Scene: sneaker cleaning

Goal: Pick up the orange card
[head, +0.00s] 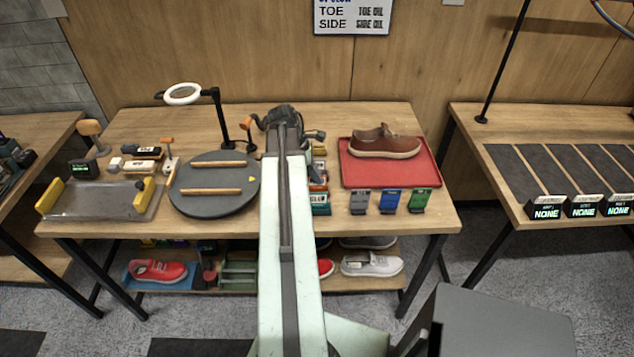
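I cannot make out an orange card for certain. Grey (360,202), blue (389,201) and green (419,200) card-like pieces stand in a row at the table's front right. A column of small labelled items (320,197), some with orange-brown parts, shows just right of my arm, which hides its left side. My gripper (284,122) is at the far end of my outstretched arm, over the back middle of the table. It is seen from behind, so its fingertips and anything between them are hidden.
A brown shoe (385,142) sits on a red tray (345,174). A dark turntable (215,202), a ring lamp (183,94) and a clear tray (100,207) are on the left. A grey box-shaped surface (500,325) is at the lower right.

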